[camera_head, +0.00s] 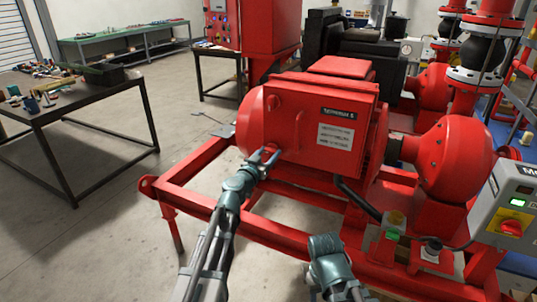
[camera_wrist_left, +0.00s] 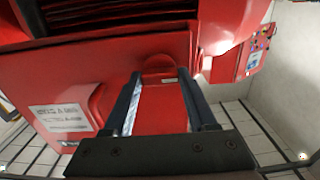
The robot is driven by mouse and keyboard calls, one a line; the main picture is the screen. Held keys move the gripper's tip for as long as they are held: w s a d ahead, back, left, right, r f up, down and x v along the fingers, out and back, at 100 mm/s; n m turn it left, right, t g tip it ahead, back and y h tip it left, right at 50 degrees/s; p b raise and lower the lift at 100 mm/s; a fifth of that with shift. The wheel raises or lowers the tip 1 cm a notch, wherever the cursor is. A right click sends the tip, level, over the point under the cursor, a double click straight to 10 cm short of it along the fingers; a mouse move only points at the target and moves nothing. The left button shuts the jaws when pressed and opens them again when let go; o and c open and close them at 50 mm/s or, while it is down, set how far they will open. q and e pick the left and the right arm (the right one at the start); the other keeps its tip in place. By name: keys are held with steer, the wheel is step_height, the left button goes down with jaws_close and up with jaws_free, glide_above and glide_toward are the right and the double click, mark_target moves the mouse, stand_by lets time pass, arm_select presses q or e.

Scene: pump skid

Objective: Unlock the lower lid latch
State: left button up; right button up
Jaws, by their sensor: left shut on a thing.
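The red terminal box lid (camera_head: 322,122) faces me on the pump skid. It carries a dark label and a white text plate. The lower lid latch (camera_head: 270,149) is a small red piece at the lid's lower left corner. My left gripper (camera_head: 266,156) is at this latch, its fingers shut on it. In the left wrist view, the two dark fingers (camera_wrist_left: 160,75) reach to either side of the rounded red latch (camera_wrist_left: 159,63). The latch's exact turn is hard to make out. Of my right arm only teal links show; its fingers are not visible.
The red skid frame (camera_head: 190,192) runs below the box. A red pump housing (camera_head: 452,158) stands to the right, and a grey control box (camera_head: 508,208) at the far right. A dark table (camera_head: 75,110) with tools stands left. The floor between is clear.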

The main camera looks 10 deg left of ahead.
arm_select(q)
steer(key=n, duration=1.4)
steer(key=shift+a+n, duration=0.1)
steer(key=shift+n, duration=1.8)
steer(key=o, duration=1.4)
steer(key=shift+c, duration=0.2)
